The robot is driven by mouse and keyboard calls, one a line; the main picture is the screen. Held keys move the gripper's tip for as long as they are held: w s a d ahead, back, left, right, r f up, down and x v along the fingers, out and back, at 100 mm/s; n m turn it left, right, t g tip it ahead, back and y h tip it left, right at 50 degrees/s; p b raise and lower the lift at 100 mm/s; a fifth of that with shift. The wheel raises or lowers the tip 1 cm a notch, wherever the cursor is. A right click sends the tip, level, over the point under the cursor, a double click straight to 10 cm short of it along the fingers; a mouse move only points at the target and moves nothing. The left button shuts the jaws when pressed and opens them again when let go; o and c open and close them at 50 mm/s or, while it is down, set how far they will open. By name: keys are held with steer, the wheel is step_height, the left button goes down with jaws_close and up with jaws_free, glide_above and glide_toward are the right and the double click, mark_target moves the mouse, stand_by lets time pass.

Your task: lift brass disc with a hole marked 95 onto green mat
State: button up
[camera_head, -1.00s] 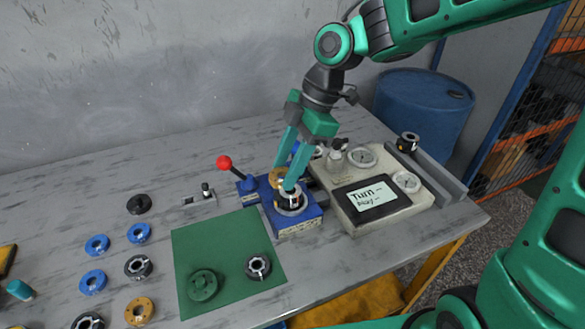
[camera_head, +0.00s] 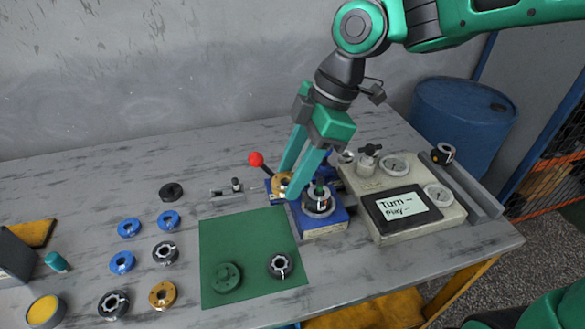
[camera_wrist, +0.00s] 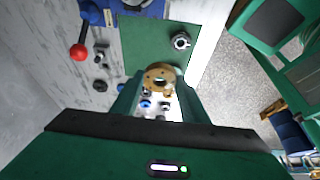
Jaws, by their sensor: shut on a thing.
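My gripper (camera_head: 293,182) is shut on a brass disc (camera_head: 281,184), held in the air in front of the blue fixture with the red-knobbed lever. The disc (camera_wrist: 159,77) shows between the fingertips in the wrist view, with its hole visible; no 95 marking can be read. The green mat (camera_head: 235,236) lies on the table to the left of and below the gripper. A green disc (camera_head: 226,277) and a dark ring (camera_head: 279,265) lie on its front part; its back part is bare.
The blue fixture (camera_head: 322,218) with a shaft stands right of the mat. A gauge panel (camera_head: 440,217) is further right. Blue rings (camera_head: 122,262), dark rings and another brass disc (camera_head: 162,294) lie left of the mat.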

steer(key=shift+r, duration=0.15)
steer(key=shift+r, duration=0.65)
